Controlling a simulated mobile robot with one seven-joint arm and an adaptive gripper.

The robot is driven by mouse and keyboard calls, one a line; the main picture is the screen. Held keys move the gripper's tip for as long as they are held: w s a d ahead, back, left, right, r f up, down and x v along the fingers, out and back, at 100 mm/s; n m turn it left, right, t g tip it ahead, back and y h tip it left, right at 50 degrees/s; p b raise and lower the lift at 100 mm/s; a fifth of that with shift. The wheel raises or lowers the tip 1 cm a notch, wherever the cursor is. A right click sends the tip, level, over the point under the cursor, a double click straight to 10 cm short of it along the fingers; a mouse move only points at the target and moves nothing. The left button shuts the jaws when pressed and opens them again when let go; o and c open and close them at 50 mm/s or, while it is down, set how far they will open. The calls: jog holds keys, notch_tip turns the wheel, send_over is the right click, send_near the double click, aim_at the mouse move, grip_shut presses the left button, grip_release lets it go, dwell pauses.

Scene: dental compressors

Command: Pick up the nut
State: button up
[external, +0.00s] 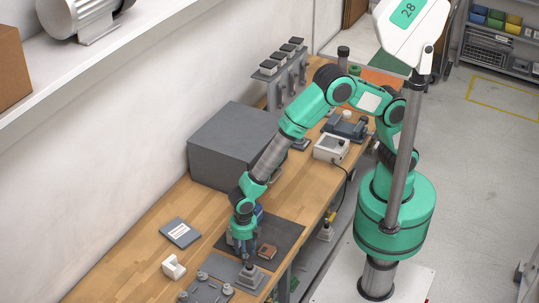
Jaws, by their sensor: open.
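My gripper (243,253) points down over the dark mat (287,233) at the front of the wooden bench. Its jaws are open. I cannot pick out the nut for certain; it may be too small to tell or hidden by the gripper. A small brown block (266,251) lies on the mat just right of the fingers. A grey stepped metal part (251,277) stands just in front of the gripper, close to the fingertips. I cannot tell whether the fingers touch anything.
A grey plate with round posts (205,291) lies at the bench's near end. A white part (173,267) and a dark booklet (180,232) lie to the left. A large grey box (235,146) stands behind my forearm. Bare wood shows between booklet and mat.

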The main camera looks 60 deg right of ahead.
grip_shut()
jog(key=shift+r, duration=0.15)
jog(key=shift+r, duration=0.6)
notch_tip(320, 180, up, 2)
jog(key=shift+r+p, duration=0.1)
jog(key=shift+p, duration=0.3)
jog(key=s+d, duration=0.3)
jog(key=d, duration=0.1)
jog(key=s+d+r+p, duration=0.1)
jog(key=s+d, duration=0.6)
jog(key=d, duration=0.1)
jog(key=shift+s+d+r, duration=0.15)
jog(key=shift+s, duration=0.05)
